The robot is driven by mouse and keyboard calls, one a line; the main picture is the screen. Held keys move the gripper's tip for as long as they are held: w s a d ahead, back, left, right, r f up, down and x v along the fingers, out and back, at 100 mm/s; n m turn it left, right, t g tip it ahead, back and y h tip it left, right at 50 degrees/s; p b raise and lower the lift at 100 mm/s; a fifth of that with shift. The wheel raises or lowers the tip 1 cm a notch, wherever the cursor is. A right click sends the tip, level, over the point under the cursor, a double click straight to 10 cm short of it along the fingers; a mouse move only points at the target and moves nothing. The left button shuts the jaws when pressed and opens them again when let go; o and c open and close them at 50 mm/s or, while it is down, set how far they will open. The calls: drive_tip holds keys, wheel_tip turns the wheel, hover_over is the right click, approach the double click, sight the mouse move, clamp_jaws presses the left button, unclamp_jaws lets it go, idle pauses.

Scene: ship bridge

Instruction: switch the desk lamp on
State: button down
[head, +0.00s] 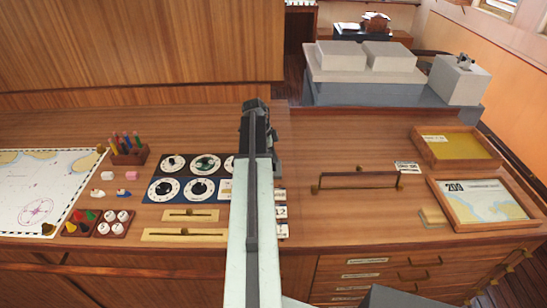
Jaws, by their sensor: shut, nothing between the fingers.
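My arm reaches forward over the wooden desk (330,145), and my gripper (256,106) is at its far end, near the desk's back part. The gripper is shut and empty. I cannot make out a desk lamp in this view; my arm hides part of the desk. A panel of round white-faced dials (164,190) lies left of my arm, and its right part is hidden behind the arm. Two brass slider plates (190,215) lie in front of the dials. I cannot tell whether any of these controls belongs to a lamp.
A low brass rail (358,174) stands on the desk right of my arm. Wooden trays, one with a yellow bottom (461,146), lie farther right. A chart (38,185), a pen holder (128,153) and small holders are at left. Grey boxes (365,60) stand behind.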

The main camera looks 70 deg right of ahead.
drive_tip(key=shift+w+d+f+b, duration=0.1)
drive_tip(key=shift+d+f+b, duration=0.1)
drive_tip(key=shift+f+b, duration=0.4)
drive_tip(key=shift+r, duration=0.2)
drive_tip(key=shift+a, duration=0.1)
drive_tip(key=shift+s+a+r+p, duration=0.15)
drive_tip(key=shift+a+p, duration=0.1)
drive_tip(key=shift+a, duration=0.1)
drive_tip(key=shift+s+a+r+p, duration=0.1)
drive_tip(key=shift+a+r+p, duration=0.05)
drive_tip(key=shift+a+p, duration=0.15)
